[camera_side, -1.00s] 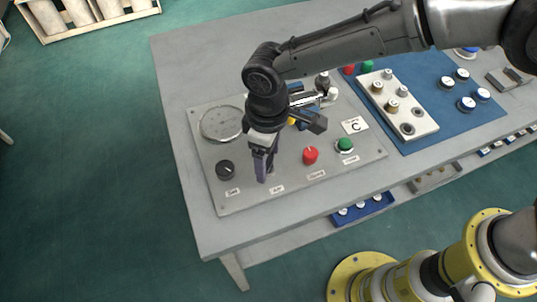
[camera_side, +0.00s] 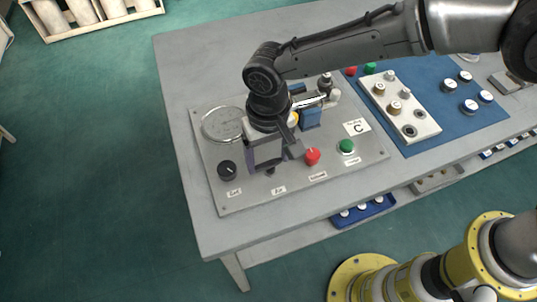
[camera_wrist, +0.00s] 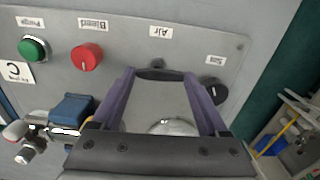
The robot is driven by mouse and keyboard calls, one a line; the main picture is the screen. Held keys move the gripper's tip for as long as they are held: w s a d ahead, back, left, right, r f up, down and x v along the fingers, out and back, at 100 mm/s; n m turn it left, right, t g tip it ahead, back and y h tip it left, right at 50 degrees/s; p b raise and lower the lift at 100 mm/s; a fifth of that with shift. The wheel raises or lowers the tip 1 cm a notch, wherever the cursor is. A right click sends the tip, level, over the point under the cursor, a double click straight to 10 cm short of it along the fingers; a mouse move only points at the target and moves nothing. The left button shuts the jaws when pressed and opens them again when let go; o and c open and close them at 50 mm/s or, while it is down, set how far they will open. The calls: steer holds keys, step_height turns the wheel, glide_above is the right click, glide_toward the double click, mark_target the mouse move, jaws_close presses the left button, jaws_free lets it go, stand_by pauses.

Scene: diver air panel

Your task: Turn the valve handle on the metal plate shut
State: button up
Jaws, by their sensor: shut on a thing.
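The metal plate (camera_side: 215,190) lies on the grey table and also fills much of the wrist view (camera_wrist: 215,48). The valve handle (camera_wrist: 158,74) is a short dark bar at the "Air" label, lying across the wrist picture. My gripper (camera_wrist: 158,76) has its two purple fingers on either end of this bar and is shut on it. In the side view my gripper (camera_side: 268,165) reaches down to the plate and hides most of the handle. A small dark part of the valve (camera_side: 270,171) shows below the fingers.
A black knob (camera_side: 227,169) is left of my gripper and a red knob (camera_side: 312,156) right of it. A green button (camera_side: 346,146), a round gauge (camera_side: 222,124) and a blue valve body (camera_side: 311,118) share the plate. The table's front left is clear.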

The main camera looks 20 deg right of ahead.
mark_target(268, 163)
steer(key=shift+r+m, duration=0.1)
steer(key=shift+m, duration=0.3)
steer(key=o, duration=1.2)
steer(key=shift+o, duration=0.2)
step_height(268, 163, up, 14)
